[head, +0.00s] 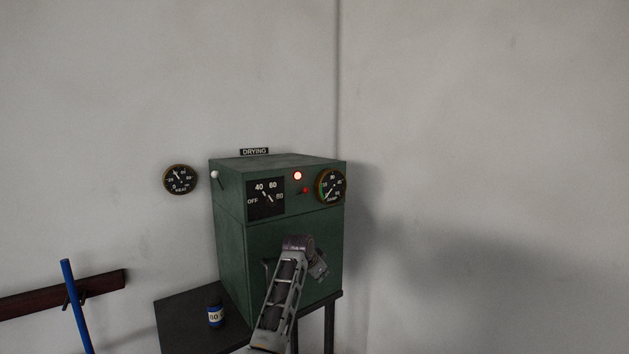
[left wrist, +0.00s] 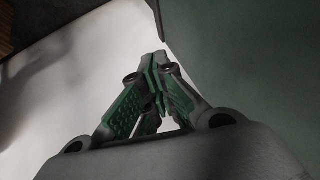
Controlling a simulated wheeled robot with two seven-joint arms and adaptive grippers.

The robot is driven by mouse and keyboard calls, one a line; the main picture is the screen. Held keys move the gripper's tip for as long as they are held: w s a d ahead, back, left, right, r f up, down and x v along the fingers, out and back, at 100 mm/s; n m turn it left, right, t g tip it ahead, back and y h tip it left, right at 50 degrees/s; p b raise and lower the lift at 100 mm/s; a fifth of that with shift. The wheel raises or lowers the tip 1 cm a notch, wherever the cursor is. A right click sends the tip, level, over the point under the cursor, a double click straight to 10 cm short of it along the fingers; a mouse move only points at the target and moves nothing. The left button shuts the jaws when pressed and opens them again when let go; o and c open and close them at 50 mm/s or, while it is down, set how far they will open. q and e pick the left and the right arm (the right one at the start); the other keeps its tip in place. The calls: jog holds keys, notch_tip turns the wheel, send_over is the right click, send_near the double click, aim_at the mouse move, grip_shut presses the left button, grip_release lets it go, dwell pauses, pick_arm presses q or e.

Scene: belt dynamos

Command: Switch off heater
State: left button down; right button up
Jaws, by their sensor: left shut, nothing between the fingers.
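The heater is a green metal box (head: 232,240) under a DRYING sign (head: 254,151), on a dark table. Its front has a black dial plate (head: 265,198) marked OFF, 40, 60, 80, with the pointer away from OFF. A round lamp (head: 297,175) glows, and a small red switch or light (head: 305,190) sits below it. A round gauge (head: 331,186) is at the right. My left gripper (head: 318,268) is in front of the lower front, below the controls. In the left wrist view its fingers (left wrist: 155,75) are shut and empty, beside a green surface. My right gripper is not in view.
A HEAT gauge (head: 180,179) hangs on the wall left of the box. A blue rod (head: 76,306) leans by a dark red rail (head: 105,283). The wall corner is behind the box.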

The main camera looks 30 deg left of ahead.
aim_at(302, 192)
pick_arm(q)
jog(key=s+a+r+m+t, duration=0.1)
jog(key=s+r, duration=0.1)
jog(key=r, duration=1)
jog(key=s+a+r+t, duration=0.1)
jog(key=s+r, duration=0.1)
jog(key=r, duration=1)
jog(key=s+r+m+t, duration=0.1)
jog(key=s+r, duration=0.4)
jog(key=r, duration=0.4)
jog(key=s+r+m+t+h+p, duration=0.1)
jog(key=s+r, duration=0.4)
jog(key=r, duration=0.4)
jog(key=shift+s+a+r+h+p, duration=0.2)
jog(key=shift+s+a+h+p, duration=0.05)
jog(key=shift+s+h+p, duration=0.1)
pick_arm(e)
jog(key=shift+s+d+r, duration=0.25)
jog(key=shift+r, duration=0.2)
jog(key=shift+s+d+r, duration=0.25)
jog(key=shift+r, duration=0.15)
pick_arm(q)
jog(key=shift+w, duration=0.1)
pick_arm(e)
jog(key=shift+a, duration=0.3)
pick_arm(q)
jog(key=shift+w, duration=0.1)
